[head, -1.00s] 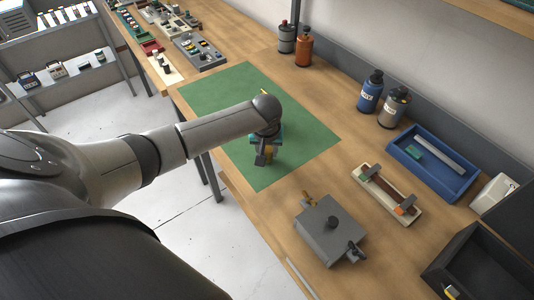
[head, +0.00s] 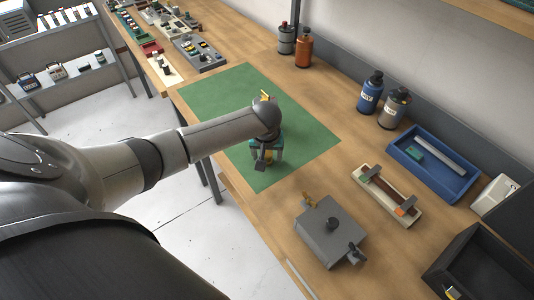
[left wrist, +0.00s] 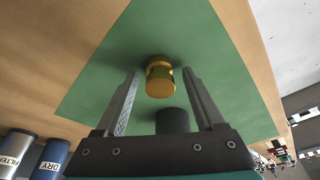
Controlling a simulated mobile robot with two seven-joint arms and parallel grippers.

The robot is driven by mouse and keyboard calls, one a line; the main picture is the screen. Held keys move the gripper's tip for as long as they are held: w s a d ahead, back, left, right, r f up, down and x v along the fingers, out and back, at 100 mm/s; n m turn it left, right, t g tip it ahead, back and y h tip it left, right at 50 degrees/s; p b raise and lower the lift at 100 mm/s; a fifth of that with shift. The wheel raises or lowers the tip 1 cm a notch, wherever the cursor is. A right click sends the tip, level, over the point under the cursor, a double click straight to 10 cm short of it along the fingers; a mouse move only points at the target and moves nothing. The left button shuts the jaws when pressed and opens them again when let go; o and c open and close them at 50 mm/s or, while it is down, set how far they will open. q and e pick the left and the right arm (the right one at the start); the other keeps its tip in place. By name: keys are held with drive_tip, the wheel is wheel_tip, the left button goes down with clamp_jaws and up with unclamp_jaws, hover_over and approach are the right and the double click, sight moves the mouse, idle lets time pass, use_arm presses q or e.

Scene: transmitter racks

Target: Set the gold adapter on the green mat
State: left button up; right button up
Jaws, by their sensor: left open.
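The gold adapter (left wrist: 159,77) stands on the green mat (left wrist: 95,92) in the left wrist view, with a dark shadow beside it. My left gripper (left wrist: 161,72) is open, with one finger on each side of the adapter and a visible gap to both. In the head view my left gripper (head: 269,161) is low over the near part of the green mat (head: 226,88). A little gold shows between its fingers there, mostly hidden by the hand. My right gripper is not in view.
A grey box (head: 330,230) with a brass fitting sits to the right of the mat. A cream tray (head: 386,196), a blue tray (head: 434,165) and several bottles stand further right and back. The far part of the mat is clear.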

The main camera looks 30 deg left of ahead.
use_arm(q)
drive_tip(key=p+v, duration=0.2)
drive_tip(key=v, duration=1)
drive_tip(key=shift+r, duration=0.25)
drive_tip(key=shift+a, duration=0.1)
